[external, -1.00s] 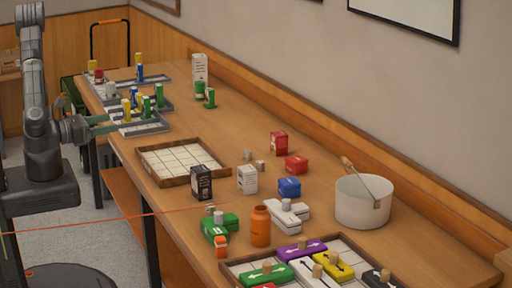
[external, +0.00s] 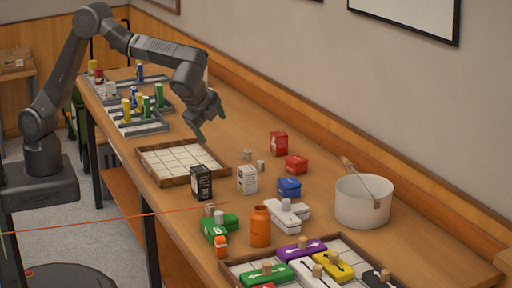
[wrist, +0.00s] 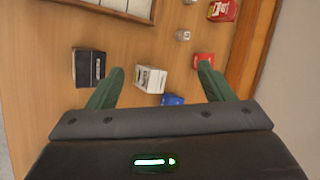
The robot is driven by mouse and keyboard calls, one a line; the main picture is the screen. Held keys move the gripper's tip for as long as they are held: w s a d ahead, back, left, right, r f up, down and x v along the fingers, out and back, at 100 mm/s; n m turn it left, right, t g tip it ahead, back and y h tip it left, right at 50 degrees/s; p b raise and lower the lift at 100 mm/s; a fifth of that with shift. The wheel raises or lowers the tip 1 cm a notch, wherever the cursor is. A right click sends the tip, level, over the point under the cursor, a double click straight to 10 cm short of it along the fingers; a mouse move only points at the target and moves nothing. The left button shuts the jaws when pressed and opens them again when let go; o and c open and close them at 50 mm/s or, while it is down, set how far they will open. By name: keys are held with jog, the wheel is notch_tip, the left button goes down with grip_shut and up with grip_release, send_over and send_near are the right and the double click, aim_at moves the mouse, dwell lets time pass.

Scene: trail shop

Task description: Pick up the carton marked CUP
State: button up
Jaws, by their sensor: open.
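Several cartons stand on the wooden table, and I cannot read which one is marked CUP. A black carton (external: 202,183) stands near the tray's front corner; it also shows in the wrist view (wrist: 88,68), left of my fingers. A white carton with dark print (external: 247,180) stands to its right; in the wrist view (wrist: 150,79) it appears between my fingers. A red carton (external: 279,142) stands farther back. My gripper (external: 202,132) is open and empty, pointing down above the table beyond the tray; its green fingers show in the wrist view (wrist: 161,70).
A wooden tray of pale tiles (external: 182,180) lies beside the black carton. A red box (external: 296,165), a blue box (external: 289,187), a white pot (external: 362,203) and an orange bottle (external: 260,227) stand nearby.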

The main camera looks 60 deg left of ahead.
jog(key=w+a+r+n+h+p, duration=0.15)
jog(key=w+a+r+n, duration=0.25)
jog(key=w+a+n, duration=0.55)
jog(key=w+a+r+n+h, duration=0.35)
jog(key=w+a, duration=0.65)
jog(key=w, duration=0.7)
send_near(279, 133)
jog(key=shift+n, duration=0.3)
jog(key=x, duration=0.6)
jog(key=shift+p, duration=0.4)
jog(key=shift+p+x, duration=0.8)
jog(key=shift+x, duration=2.25)
jog(key=shift+c, duration=0.2)
jog(key=c, duration=1.1)
